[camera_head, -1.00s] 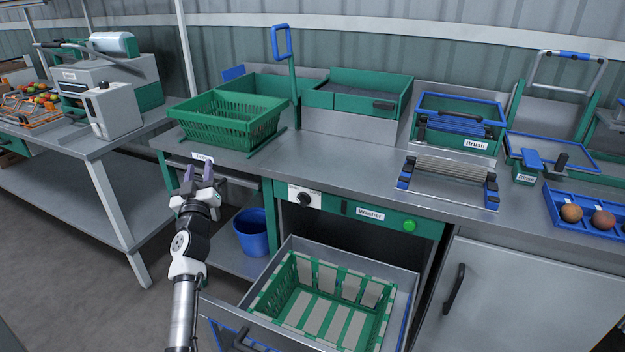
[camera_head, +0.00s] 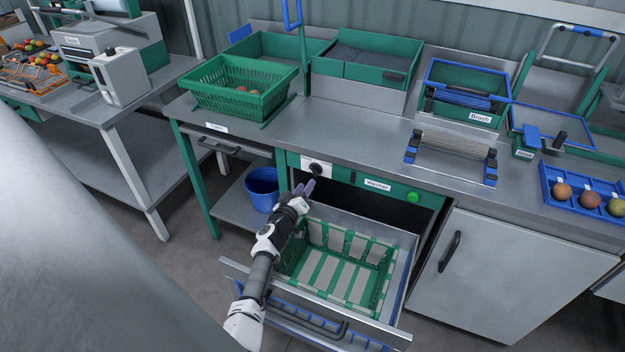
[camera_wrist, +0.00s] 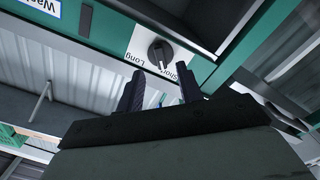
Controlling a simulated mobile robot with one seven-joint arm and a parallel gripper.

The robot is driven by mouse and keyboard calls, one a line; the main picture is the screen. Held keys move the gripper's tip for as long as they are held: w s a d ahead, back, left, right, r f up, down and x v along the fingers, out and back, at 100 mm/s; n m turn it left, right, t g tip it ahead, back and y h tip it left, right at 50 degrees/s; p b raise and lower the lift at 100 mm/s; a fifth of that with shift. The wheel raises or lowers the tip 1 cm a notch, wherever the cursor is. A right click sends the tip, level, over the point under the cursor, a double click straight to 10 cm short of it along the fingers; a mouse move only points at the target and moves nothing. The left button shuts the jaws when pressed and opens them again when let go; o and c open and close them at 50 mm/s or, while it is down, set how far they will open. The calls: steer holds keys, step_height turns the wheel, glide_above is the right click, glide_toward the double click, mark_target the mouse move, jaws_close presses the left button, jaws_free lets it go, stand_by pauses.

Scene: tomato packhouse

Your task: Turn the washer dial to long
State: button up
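The washer dial (camera_head: 316,169) is a dark round knob on a white plate at the left of the green washer panel (camera_head: 345,176). In the wrist view the dial (camera_wrist: 160,53) has a raised grip bar, with the words Short and Long printed beside it; I cannot tell exactly which word it points to. My gripper (camera_head: 304,187) is in front of and slightly below the dial. In the wrist view its two dark fingers (camera_wrist: 160,90) are apart with nothing between them, and the dial lies beyond their tips, not gripped.
The washer drawer (camera_head: 405,262) is pulled out below the panel, with a green crate (camera_head: 378,282) inside, under my arm. A green button (camera_head: 413,197) and Washer label (camera_head: 377,184) are right of the dial. A blue bucket (camera_head: 262,188) stands on the shelf at left.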

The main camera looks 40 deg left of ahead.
mark_target(313, 174)
steer(key=b+x, duration=0.3)
steer(key=b, duration=0.1)
steer(key=shift+w+a+f, duration=0.1)
steer(key=shift+w+f, duration=0.15)
steer(key=shift+w, duration=0.15)
steer(key=shift+w+a+r+b, duration=0.15)
steer(key=shift+w+b, duration=0.3)
steer(key=shift+w+a+r+b, duration=0.1)
steer(key=shift+w+r+b, duration=0.05)
steer(key=shift+w+b, duration=0.3)
steer(key=shift+c, duration=0.5)
jaws_close()
